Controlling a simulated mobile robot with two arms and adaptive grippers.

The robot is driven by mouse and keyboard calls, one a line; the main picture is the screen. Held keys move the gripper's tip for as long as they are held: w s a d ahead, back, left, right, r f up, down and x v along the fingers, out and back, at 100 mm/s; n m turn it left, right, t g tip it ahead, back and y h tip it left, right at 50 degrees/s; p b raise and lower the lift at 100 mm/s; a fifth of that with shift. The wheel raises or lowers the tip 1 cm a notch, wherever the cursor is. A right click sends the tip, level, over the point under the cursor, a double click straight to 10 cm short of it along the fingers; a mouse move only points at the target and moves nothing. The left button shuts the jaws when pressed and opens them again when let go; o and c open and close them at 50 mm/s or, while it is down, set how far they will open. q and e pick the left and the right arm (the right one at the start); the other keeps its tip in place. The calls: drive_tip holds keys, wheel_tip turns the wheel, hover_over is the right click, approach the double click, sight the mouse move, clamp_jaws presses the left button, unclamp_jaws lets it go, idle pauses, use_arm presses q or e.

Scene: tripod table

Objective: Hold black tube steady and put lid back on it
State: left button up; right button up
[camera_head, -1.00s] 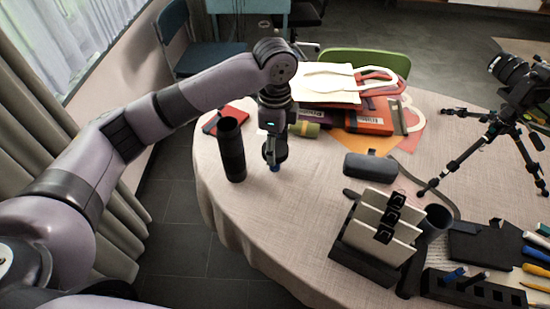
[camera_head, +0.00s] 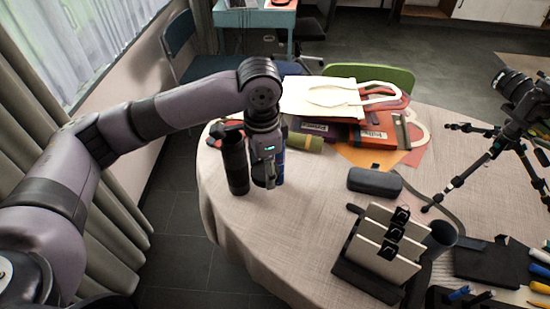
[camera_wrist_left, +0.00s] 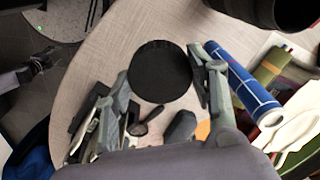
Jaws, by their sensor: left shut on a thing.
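The black tube (camera_head: 236,165) stands upright near the left edge of the round table, with its top end facing up. It shows partly at the top right of the left wrist view (camera_wrist_left: 278,10). My left gripper (camera_head: 267,184) points down just right of the tube, apart from it. In the left wrist view, its two fingers (camera_wrist_left: 160,84) are shut on the round black lid (camera_wrist_left: 160,70), seen as a flat disc. The lid is off the tube. In the head view the gripper partly hides the lid. My right gripper is in neither view.
A blue roll (camera_wrist_left: 240,78) and a green roll (camera_head: 304,141) lie close by the gripper. Bags (camera_head: 322,97) lie behind. A grey case (camera_head: 375,182), a card holder (camera_head: 385,245) and a camera tripod (camera_head: 480,165) stand to the right. The front left table area is clear.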

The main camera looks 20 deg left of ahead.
use_arm(q)
drive_tip(key=s+a+n, duration=0.2)
drive_tip(key=s+n, duration=0.7)
drive_tip(key=n, duration=0.1)
drive_tip(key=shift+s+a, duration=0.15)
drive_tip(key=shift+a, duration=0.05)
drive_tip(key=shift+r, duration=0.1)
